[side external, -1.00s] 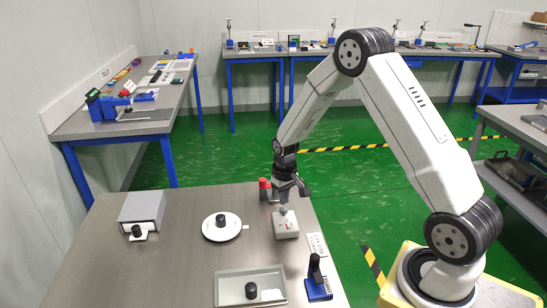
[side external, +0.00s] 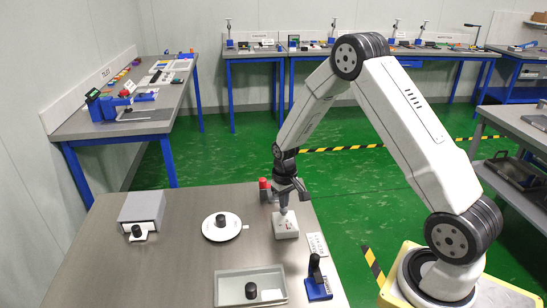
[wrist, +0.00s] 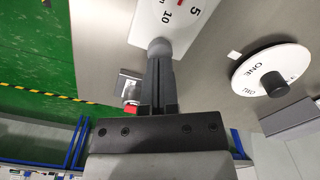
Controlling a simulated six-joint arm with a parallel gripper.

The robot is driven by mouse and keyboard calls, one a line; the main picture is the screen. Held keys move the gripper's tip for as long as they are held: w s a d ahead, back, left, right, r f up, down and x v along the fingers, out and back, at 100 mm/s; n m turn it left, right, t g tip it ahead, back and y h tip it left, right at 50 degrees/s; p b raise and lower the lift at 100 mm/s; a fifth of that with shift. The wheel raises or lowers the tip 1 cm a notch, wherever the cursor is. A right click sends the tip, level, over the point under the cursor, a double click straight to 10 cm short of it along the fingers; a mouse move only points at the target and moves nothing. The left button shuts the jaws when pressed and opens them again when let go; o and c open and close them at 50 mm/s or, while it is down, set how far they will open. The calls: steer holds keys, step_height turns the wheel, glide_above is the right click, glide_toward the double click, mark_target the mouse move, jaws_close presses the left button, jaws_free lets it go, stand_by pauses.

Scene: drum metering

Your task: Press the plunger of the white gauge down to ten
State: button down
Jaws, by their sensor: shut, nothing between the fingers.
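The white gauge (side external: 285,227) is a small pale box near the table's right edge, with a round grey plunger knob on its top. In the wrist view its white face (wrist: 178,20) shows the printed numbers 5 and 10, and the grey knob (wrist: 160,46) sits just past my fingertips. My gripper (side external: 284,207) is shut and empty, pointing down right over the knob. The shut fingers (wrist: 159,68) meet or overlap the knob in the wrist view; I cannot tell for certain whether they touch. The plunger's shaft and its reading are hidden.
A red-topped grey post (side external: 265,190) stands close behind the gauge. A white dial (side external: 210,236) with a black knob lies to the left. A grey tray (side external: 222,298), a blue stand (side external: 318,290) and a label card (side external: 317,244) are in front. A grey box (side external: 142,206) stands far left.

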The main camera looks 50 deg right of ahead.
mark_target(283, 211)
steer(key=shift+f, duration=0.9)
stand_by(0.3)
steer(key=shift+r, duration=0.15)
stand_by(0.6)
steer(key=shift+r, duration=3.35)
steer(key=shift+s+a+r, duration=0.2)
steer(key=shift+a+r, duration=0.15)
steer(key=shift+a, duration=0.1)
steer(key=s+a+r+n+t, duration=0.1)
steer(key=s+a+r, duration=0.2)
steer(key=s+a, duration=0.3)
steer(key=s+a+r+n+t, duration=0.1)
steer(key=s+a+r+n, duration=0.1)
steer(key=s+a, duration=0.5)
steer(key=shift+s+r+t, duration=0.3)
steer(key=shift+s+r, duration=0.25)
steer(key=shift+r, duration=0.35)
